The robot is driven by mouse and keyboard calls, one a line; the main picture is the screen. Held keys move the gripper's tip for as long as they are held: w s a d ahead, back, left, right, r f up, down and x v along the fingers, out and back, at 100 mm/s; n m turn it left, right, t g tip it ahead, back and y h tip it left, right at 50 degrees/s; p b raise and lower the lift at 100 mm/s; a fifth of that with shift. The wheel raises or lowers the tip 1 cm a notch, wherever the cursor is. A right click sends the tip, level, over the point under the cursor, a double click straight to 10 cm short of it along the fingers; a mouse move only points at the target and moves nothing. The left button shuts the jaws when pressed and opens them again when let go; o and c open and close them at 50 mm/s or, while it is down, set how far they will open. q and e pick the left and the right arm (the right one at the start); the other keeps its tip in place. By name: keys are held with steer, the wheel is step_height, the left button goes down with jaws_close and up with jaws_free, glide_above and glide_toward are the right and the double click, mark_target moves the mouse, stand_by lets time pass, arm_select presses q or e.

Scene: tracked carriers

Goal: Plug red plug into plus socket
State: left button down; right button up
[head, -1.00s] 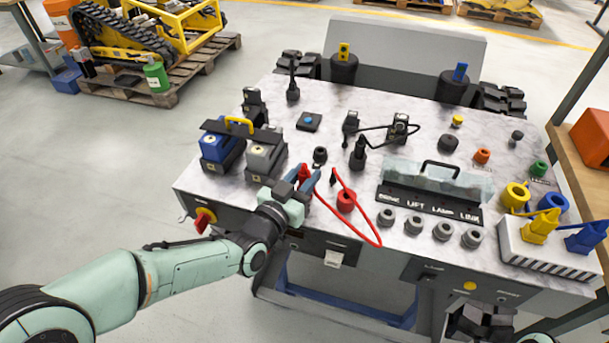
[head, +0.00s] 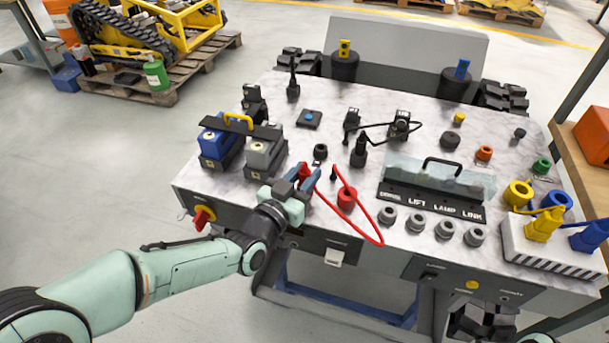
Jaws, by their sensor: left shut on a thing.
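The red plug (head: 304,171) is held in my left gripper (head: 306,182), which is shut on it above the front left part of the marbled worktop. The gripper partly hides the plug. A red cable (head: 372,226) loops from near the plug over the front edge and back up to a small black piece. A red round socket (head: 346,198) stands on the worktop just right of the gripper, apart from the plug; the cable passes close to it. I cannot read a plus mark on it. My right gripper is not clearly in view.
A blue block (head: 214,150) and a grey block (head: 262,158) under a yellow-handled bar stand left of the gripper. A clear cover (head: 440,180) with a black handle and several grey round sockets lie to the right. Black connectors stand behind.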

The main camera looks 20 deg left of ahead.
steer(key=shift+f, duration=0.25)
stand_by(0.6)
arm_select(q)
steer(key=shift+f+b, duration=0.35)
steer(key=shift+b, duration=0.4)
arm_select(e)
steer(key=shift+w+f, duration=0.1)
steer(key=shift+f, duration=0.3)
arm_select(q)
steer(key=c, duration=0.7)
jaws_free()
steer(key=shift+c, duration=0.2)
